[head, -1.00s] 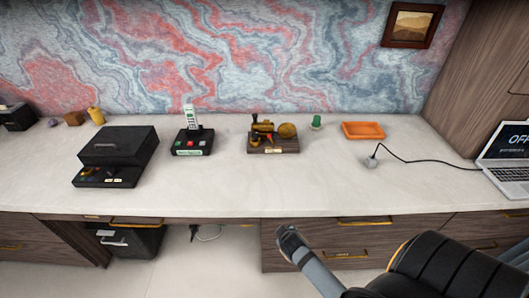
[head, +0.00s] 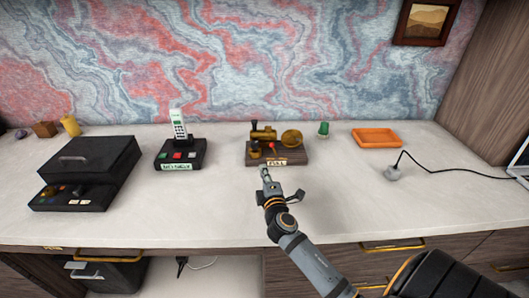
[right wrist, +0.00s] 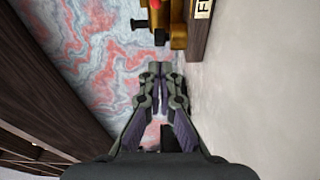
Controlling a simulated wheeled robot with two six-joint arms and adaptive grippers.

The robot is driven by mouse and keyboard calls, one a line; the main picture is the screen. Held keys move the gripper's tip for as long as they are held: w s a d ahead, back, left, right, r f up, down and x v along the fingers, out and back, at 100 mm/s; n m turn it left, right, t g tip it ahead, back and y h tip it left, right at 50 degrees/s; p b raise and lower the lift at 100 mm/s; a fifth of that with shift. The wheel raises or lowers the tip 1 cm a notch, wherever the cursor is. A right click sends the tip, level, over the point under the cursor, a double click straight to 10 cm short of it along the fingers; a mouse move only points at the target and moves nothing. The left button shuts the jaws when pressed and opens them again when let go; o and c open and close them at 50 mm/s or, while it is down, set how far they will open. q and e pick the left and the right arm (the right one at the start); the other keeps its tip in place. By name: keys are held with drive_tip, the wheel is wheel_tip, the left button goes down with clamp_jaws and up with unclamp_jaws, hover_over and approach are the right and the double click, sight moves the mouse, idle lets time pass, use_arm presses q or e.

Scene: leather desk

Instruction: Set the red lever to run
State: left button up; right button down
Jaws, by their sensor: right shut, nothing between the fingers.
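A brass model engine (head: 290,138) with a round wheel stands on a dark wooden base (head: 297,158) with a small front label. A small red lever (head: 273,146) sticks up at its front; which setting it is at is too small to tell. In the right wrist view, part of the brass engine (right wrist: 178,32) and a red part (right wrist: 155,4) show at the top edge. My right gripper (head: 265,173) is shut and empty, over the desk just in front of the base, apart from the lever. It also shows in the right wrist view (right wrist: 161,68). My left gripper is out of view.
A phone on a black base (head: 180,152) and a black box machine (head: 95,165) stand to the left. A green-topped item (head: 323,129), an orange tray (head: 377,138) and a grey plug with a cable (head: 393,173) lie to the right. The front desktop is mostly clear.

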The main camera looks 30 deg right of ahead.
sight(274, 149)
drive_tip(key=shift+w, duration=0.15)
drive_tip(key=shift+s+a+r, duration=0.1)
drive_tip(key=shift+s+r, duration=0.35)
drive_tip(key=shift+w, duration=0.35)
drive_tip(key=x, duration=1)
drive_tip(key=shift+p, duration=0.35)
drive_tip(key=d, duration=0.3)
drive_tip(key=shift+s, duration=0.4)
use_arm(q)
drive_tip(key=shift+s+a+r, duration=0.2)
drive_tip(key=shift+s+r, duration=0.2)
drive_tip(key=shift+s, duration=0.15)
use_arm(e)
drive_tip(key=shift+d+f, duration=0.25)
drive_tip(key=shift+d, duration=0.2)
drive_tip(key=shift+s, duration=0.1)
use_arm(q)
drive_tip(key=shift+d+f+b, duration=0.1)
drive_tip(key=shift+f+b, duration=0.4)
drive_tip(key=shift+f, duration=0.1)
use_arm(e)
drive_tip(key=shift+s+d+r+m, duration=0.1)
drive_tip(key=shift+d+m, duration=0.05)
drive_tip(key=shift+m, duration=0.15)
